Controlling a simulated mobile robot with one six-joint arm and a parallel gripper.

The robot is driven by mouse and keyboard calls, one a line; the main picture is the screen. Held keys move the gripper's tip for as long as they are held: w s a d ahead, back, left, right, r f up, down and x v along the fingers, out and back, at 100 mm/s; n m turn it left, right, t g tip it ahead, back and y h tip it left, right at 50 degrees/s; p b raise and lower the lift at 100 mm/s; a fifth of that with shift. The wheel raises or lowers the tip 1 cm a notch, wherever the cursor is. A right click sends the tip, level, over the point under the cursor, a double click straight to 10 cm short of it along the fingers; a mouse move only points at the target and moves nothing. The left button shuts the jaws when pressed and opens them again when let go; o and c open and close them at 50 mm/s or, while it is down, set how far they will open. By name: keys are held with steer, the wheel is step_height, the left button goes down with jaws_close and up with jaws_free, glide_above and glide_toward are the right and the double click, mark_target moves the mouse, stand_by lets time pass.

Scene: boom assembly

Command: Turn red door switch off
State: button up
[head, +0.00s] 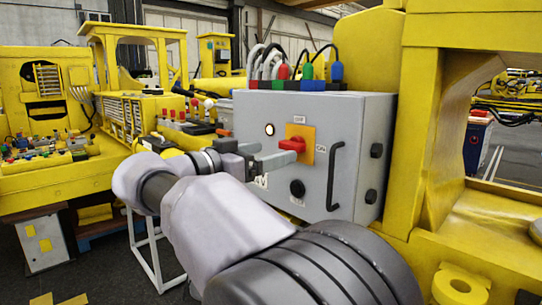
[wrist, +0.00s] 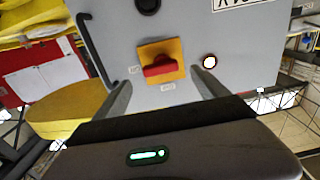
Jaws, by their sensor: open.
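The red door switch (head: 293,145) sits on an orange-yellow plate on the front of a grey control box (head: 240,120). Its red handle lies horizontally, in line with the small label at the plate's right; another label is above the plate. My gripper (head: 268,156) is open and empty in front of the box, its fingers close to the switch. In the wrist view the red handle (wrist: 160,67) appears between the two spread finger tips (wrist: 162,80), beyond them. I see no contact, but the exact gap is hard to judge.
A lit round lamp (head: 269,129) is left of the switch. A black knob (head: 297,188) is below it and a black door handle (head: 336,178) stands out at the right. Colored cable connectors (head: 308,72) top the box. Yellow machine frame (head: 415,150) borders the right.

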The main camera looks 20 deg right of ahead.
mark_target(288, 147)
steer(key=x, duration=0.6)
steer(key=shift+d+b, duration=0.1)
steer(key=shift+b, duration=0.25)
